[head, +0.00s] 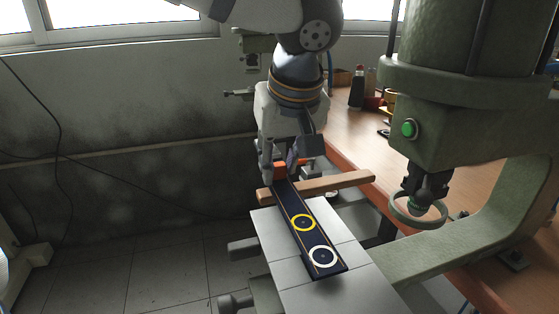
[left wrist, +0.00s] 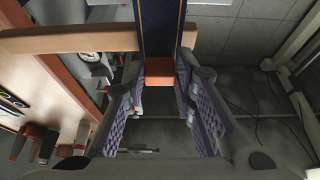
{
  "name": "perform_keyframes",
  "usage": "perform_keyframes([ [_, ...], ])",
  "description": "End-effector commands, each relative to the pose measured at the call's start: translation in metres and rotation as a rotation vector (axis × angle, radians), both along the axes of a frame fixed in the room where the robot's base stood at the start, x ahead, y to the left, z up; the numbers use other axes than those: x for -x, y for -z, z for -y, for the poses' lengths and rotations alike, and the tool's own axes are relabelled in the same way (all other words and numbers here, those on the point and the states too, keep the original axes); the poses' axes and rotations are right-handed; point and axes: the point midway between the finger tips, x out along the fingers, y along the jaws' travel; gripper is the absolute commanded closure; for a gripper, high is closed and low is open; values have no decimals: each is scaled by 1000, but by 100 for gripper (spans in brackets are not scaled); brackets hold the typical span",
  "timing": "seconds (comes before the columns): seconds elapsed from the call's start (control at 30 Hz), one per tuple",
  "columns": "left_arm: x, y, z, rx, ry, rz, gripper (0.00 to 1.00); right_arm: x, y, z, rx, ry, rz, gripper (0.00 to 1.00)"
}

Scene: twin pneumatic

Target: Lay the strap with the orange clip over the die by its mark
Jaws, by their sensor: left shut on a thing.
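A long dark strap (head: 312,240) with thin orange edge lines lies along the pale press bed. It carries a yellow ring mark (head: 303,222) and a white ring mark (head: 322,257) nearer its front end. Its orange clip (head: 280,171) is at the far end, past the wooden bar. My left gripper (head: 277,163) is shut on the clip end; in the left wrist view the orange clip (left wrist: 159,70) sits between the fingertips, with the strap (left wrist: 160,28) running away from it. I cannot make out a die separately under the strap. My right gripper is not in view.
A wooden bar (head: 345,184) crosses behind the bed. A green press with a green button (head: 408,129) and a ring under its head (head: 418,212) stands at right. The orange-brown bench (head: 355,147) holds bottles and small items. Another dark strap (left wrist: 12,103) shows at left in the wrist view.

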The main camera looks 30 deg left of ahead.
Motion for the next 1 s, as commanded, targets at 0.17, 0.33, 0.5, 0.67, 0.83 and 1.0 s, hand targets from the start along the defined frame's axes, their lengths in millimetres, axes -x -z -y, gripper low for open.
perform_keyframes([
  [0.17,0,1,0,0,0,0,100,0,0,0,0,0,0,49],
  [0.33,0,3,0,-1,1,0,100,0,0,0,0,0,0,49],
  [0.5,0,5,0,-1,0,1,100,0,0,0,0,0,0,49],
  [0.67,0,6,0,0,0,1,67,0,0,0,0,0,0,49],
  [0.83,0,6,0,0,0,0,52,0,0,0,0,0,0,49],
  [1.0,0,6,0,0,0,0,52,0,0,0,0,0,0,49],
])
